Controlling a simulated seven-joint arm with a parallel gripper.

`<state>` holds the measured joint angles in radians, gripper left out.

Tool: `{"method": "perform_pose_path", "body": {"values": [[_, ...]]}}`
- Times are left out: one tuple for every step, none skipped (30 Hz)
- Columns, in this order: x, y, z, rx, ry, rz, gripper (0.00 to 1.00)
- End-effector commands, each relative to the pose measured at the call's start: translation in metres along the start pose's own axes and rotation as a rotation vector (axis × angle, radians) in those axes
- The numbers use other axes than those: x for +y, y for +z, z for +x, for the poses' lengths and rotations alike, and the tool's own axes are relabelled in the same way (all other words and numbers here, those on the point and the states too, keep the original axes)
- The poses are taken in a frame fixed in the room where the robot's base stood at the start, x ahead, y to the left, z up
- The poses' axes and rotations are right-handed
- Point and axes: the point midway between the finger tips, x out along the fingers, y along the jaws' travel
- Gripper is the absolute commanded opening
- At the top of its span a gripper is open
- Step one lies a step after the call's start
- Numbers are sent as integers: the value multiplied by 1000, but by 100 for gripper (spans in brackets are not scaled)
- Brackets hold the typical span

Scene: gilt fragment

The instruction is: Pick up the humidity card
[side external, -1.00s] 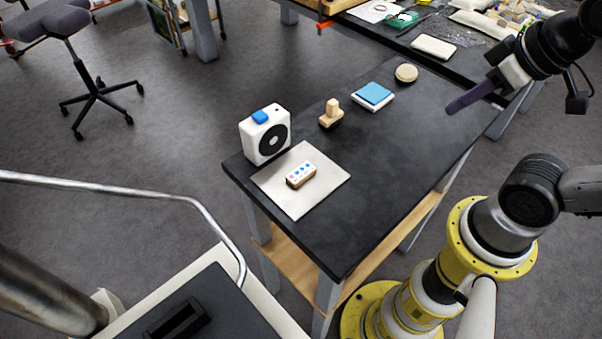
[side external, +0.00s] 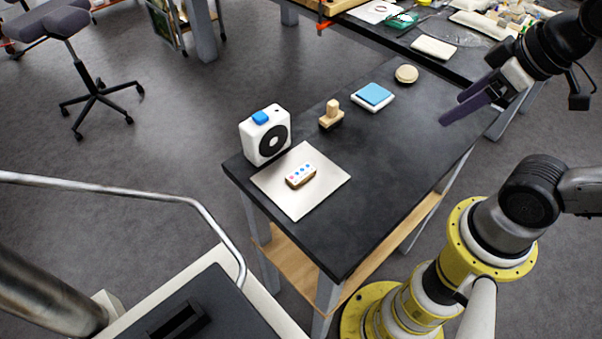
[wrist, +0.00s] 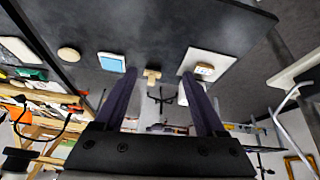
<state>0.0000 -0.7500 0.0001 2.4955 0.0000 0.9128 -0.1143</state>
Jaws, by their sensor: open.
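The humidity card (side external: 301,173) is a small white strip with a row of pink and blue dots, with a brown edge or block beneath it. It lies on a pale square sheet (side external: 292,206) at the near left of the black table; it also shows in the wrist view (wrist: 204,69). My gripper (side external: 452,109) has dark purple fingers and is open and empty. It is above the table's far right end, well away from the card. In the wrist view my gripper (wrist: 159,78) shows its two fingers spread apart.
A white box with a black disc (side external: 265,140) stands just behind the sheet. A wooden stamp (side external: 331,114), a blue-topped pad (side external: 373,95) and a round beige disc (side external: 406,73) follow along the table's far edge. The table's right side is clear.

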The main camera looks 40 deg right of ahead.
Motion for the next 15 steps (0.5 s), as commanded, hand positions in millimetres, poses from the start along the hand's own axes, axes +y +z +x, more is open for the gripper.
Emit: {"method": "perform_pose_path", "body": {"values": [[1,-6,-5,10,1,-53,72],[1,-10,-8,16,3,-93,72],[2,-17,-12,18,3,-151,72],[2,-23,-14,16,2,-197,72],[2,-30,-16,9,-2,-247,72],[1,-40,-17,1,-9,-317,72],[0,-49,-18,-6,-15,-371,72],[-2,-57,-18,-16,-24,-428,72],[-4,-69,-16,-30,-38,-505,72],[-6,-78,-15,-40,-48,-560,72],[-9,-87,-13,-51,-60,-617,72],[-14,-99,-9,-66,-77,-692,72],[-18,-108,-5,-77,-92,-750,72],[-23,-118,0,-90,-108,-807,72],[-30,-130,7,-109,-131,-885,72]]}}
